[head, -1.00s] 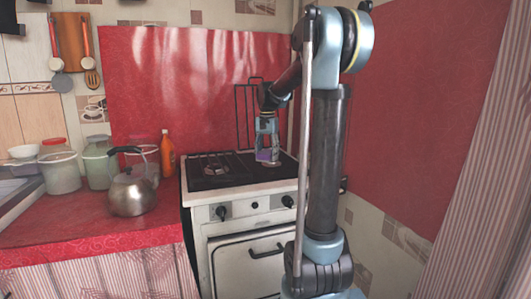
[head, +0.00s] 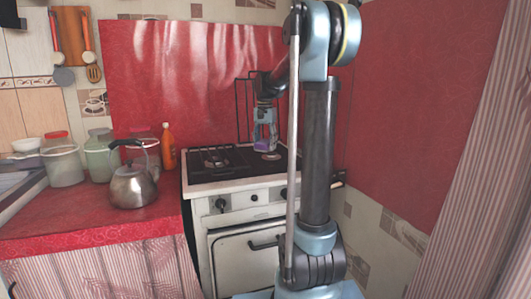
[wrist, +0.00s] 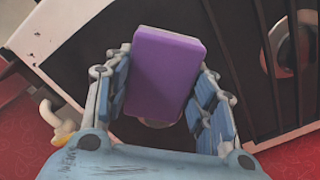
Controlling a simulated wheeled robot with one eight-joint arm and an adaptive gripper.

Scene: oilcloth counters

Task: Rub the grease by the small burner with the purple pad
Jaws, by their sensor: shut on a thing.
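My gripper (head: 264,138) is shut on the purple pad (wrist: 163,72), with a finger on each side of it. In the head view the pad (head: 263,146) is over the right part of the dark stove top (head: 225,172), close to a small round burner (head: 271,156). A gap seems to show under the pad, but I cannot tell for sure. In the wrist view a pale round patch (wrist: 154,123) is partly hidden below the pad; I cannot tell whether it is burner or grease. No other grease is clearly visible.
Another burner (head: 216,160) sits at the stove's left under a dark grate (wrist: 270,75). A kettle (head: 134,186), jars (head: 101,155) and an orange bottle (head: 168,147) stand on the red counter (head: 90,222) at left. A red wall closes the right side.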

